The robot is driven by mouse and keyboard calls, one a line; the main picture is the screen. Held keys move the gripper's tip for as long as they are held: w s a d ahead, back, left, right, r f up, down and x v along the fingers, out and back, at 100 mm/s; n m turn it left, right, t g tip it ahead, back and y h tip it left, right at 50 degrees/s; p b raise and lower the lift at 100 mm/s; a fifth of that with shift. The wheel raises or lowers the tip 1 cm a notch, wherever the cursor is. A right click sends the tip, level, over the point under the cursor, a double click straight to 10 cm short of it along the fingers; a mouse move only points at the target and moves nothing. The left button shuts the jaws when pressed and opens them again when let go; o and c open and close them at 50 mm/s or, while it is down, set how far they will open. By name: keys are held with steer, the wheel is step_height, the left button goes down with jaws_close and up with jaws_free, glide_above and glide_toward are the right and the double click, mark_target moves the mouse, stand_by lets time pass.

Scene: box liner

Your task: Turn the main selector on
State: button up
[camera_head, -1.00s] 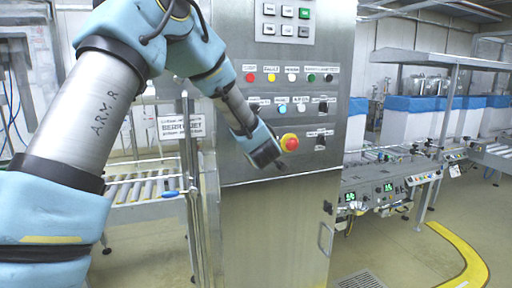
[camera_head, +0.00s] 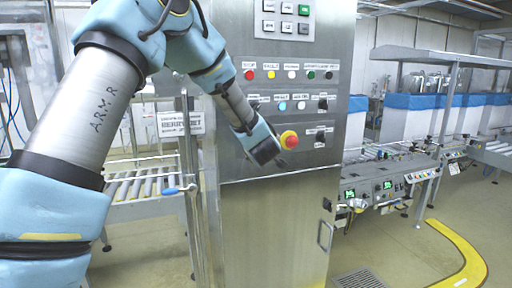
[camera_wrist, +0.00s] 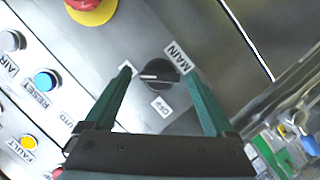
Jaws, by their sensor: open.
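The main selector is a black rotary knob (camera_wrist: 158,75) beside a MAIN label (camera_wrist: 179,57) in the wrist view. Its white mark points to the left in that picture. In the head view the knob (camera_head: 320,139) is small, right of the red emergency stop. My gripper (camera_head: 277,160) is in front of the panel, low and left of the knob. In the wrist view its green fingers are open and empty, appearing on either side of the knob; contact cannot be told.
The red and yellow emergency stop (camera_head: 289,140) is close to my gripper; it also shows in the wrist view (camera_wrist: 93,8). Lamps and buttons, including a blue RESET button (camera_wrist: 46,79), fill the steel panel. A roller conveyor (camera_head: 140,186) stands left of the cabinet.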

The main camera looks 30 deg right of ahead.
steer(key=b+v, duration=0.3)
steer(key=v, duration=0.7)
steer(key=shift+s, duration=0.35)
steer(key=shift+a, duration=0.1)
steer(key=w+a+f+m+g+y, duration=0.1)
steer(key=a+f+m+g, duration=0.3)
steer(key=a, duration=0.6)
steer(key=w+a+f+m+g+y, duration=0.1)
steer(key=a+f+g, duration=0.1)
steer(key=a+f, duration=0.65)
steer(key=s+a+f+g+y, duration=0.1)
steer(key=s+a+g, duration=0.2)
steer(key=s+a, duration=0.3)
steer(key=s+a+f+g+y, duration=0.2)
steer(key=s+a, duration=0.4)
steer(key=a, duration=0.9)
steer(key=shift+s+a+f+m+g+y, duration=0.3)
steer(key=shift+a+f+m+g, duration=0.1)
steer(key=shift+g, duration=0.1)
steer(key=shift+w, duration=0.1)
